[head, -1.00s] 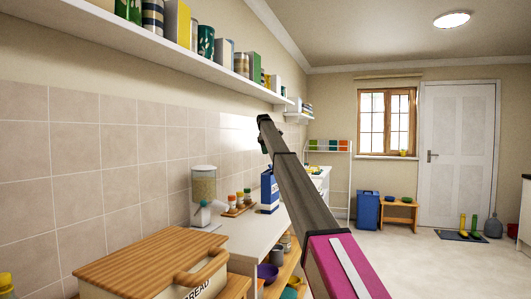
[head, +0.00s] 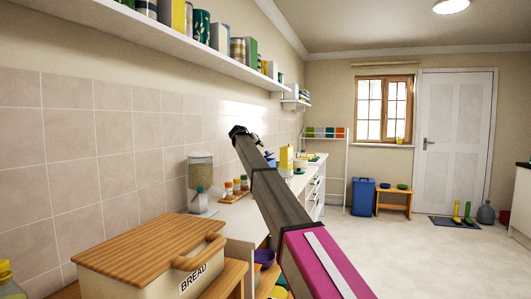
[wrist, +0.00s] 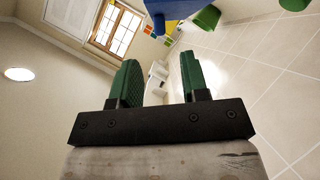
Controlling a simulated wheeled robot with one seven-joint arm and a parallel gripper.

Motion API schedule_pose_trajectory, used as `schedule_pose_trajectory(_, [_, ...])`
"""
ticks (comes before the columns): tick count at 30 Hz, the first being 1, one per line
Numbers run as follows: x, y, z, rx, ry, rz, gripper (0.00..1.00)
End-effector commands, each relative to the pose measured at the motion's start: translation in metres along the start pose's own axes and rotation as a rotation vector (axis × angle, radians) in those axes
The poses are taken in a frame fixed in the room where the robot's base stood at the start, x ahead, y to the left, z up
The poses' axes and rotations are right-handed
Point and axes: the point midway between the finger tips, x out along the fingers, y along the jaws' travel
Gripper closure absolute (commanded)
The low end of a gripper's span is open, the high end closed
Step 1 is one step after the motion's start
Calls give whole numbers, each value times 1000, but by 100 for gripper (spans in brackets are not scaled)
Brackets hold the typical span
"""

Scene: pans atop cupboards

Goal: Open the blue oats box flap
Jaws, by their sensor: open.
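In the head view the blue oats box is mostly hidden behind my arm. A small blue patch (head: 271,160) beside the arm may be its top; its flap cannot be made out. My gripper (head: 238,131) is raised in front of the tiled wall, up and left of that patch. In the wrist view my gripper (wrist: 160,78) is open, with nothing between its two green fingers. A blue thing (wrist: 170,8) shows beyond the fingers at the top edge; I cannot tell whether it is the box.
A wooden-lidded bread bin (head: 150,262) stands near front left. A dispenser (head: 200,180) and spice jars (head: 237,186) stand along the wall counter. A yellow box (head: 286,158) is right of my arm. A loaded shelf (head: 215,63) runs above.

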Motion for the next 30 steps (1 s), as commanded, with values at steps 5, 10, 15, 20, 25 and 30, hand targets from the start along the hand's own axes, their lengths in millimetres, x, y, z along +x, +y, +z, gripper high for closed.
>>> schedule_pose_trajectory(5, [-18,-3,6,106,120,42,58])
schedule_pose_trajectory(10, [-16,-4,2,127,142,47,58])
schedule_pose_trajectory(15, [-2,-3,0,127,140,47,58])
schedule_pose_trajectory(20, [22,-2,-4,126,138,47,58])
schedule_pose_trajectory(25, [54,0,-8,125,137,47,58])
schedule_pose_trajectory(30, [78,2,-11,126,138,47,58])
